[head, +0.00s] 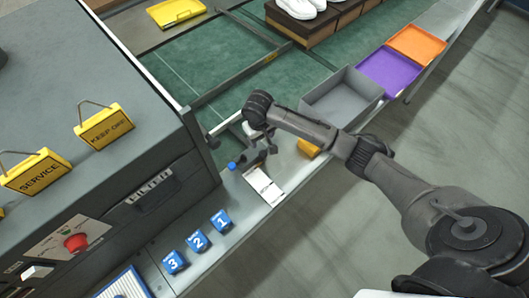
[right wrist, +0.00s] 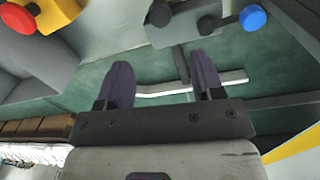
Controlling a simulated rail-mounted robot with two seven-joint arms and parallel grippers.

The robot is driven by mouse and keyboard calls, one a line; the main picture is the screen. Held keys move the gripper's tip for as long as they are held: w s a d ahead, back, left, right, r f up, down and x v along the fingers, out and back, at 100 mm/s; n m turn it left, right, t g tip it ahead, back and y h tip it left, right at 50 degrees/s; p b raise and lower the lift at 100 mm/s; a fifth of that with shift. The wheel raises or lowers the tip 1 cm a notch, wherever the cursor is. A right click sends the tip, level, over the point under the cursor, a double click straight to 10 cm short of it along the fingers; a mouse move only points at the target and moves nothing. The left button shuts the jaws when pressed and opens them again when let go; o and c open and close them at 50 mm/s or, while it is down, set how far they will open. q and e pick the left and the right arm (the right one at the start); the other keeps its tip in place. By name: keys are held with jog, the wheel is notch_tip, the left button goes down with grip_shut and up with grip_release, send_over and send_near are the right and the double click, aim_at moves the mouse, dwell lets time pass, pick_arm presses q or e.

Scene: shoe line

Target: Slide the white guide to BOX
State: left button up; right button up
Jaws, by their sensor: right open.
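The white guide (right wrist: 188,88) is a thin pale bar over the green belt in the right wrist view. In the head view its pale end (head: 226,122) shows at the belt's near side, and the rest is partly hidden by my arm. My right gripper (head: 250,133) hangs over the near edge of the belt. In the right wrist view its two dark fingers (right wrist: 163,82) are apart, with the guide running across behind the gap. Whether they touch it I cannot tell. A white plate (head: 263,186) on the ledge has markings too small to read. My left gripper is not in view.
A blue knob (head: 232,166) on a dark bracket is close to my gripper. A grey bin (head: 341,98), purple tray (head: 390,71) and orange tray (head: 417,43) line the ledge. A yellow block (head: 308,148) stands before the bin. The grey machine (head: 130,150) is at left.

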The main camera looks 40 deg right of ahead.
aim_at(263, 153)
jog(key=f, duration=0.3)
jog(key=f+b, duration=0.1)
jog(key=f, duration=0.3)
jog(key=f+b, duration=0.1)
jog(key=f, duration=0.3)
jog(key=shift+s+d+f, duration=0.1)
jog(key=shift+d+f, duration=0.15)
jog(key=shift+d, duration=0.05)
jog(key=c, duration=0.4)
grip_shut()
